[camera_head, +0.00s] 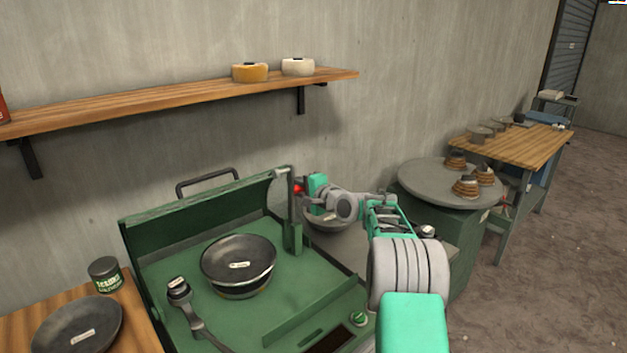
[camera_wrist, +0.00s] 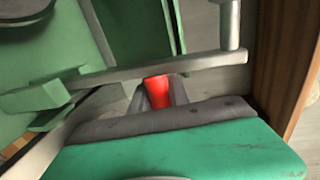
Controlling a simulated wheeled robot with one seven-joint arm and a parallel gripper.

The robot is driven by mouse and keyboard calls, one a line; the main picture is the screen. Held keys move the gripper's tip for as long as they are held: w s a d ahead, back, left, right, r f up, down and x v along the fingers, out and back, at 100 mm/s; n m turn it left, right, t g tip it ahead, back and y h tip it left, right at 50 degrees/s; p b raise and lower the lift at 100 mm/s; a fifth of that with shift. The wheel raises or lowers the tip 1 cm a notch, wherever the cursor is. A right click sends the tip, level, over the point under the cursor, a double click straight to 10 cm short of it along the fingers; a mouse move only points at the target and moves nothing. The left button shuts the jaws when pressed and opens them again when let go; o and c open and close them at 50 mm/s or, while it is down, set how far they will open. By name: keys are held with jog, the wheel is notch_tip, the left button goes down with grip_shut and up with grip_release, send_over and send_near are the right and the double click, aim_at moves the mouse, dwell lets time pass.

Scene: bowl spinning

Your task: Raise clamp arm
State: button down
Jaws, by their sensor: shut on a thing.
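The clamp arm's red handle (camera_head: 298,188) is beside the upright green post (camera_head: 292,238) on the green machine (camera_head: 165,262). My gripper (camera_head: 305,190) is shut on this handle from the right side. In the wrist view the red handle (camera_wrist: 158,91) is between the two grey fingers, and a grey bar (camera_wrist: 195,66) runs across just beyond it. A dark bowl (camera_head: 238,258) sits on the machine, left of the post. My gripper and wrist partly hide the clamp's right side in the head view.
A lever with a grey knob (camera_head: 179,288) stands at the machine's front left. Another bowl (camera_head: 325,222) is behind my wrist. A round grey table (camera_head: 435,182) with stacked bowls is at right. A wooden shelf (camera_head: 180,102) runs along the wall above.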

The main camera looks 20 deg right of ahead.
jog(key=shift+f, duration=0.15)
dwell(0.3)
jog(key=c, duration=1.3)
grip_release()
jog(key=shift+d, duration=0.15)
jog(key=shift+o, duration=0.2)
jog(key=b+v, duration=0.1)
jog(key=v, duration=0.6)
jog(key=shift+s+d, duration=0.2)
jog(key=shift+s, duration=0.1)
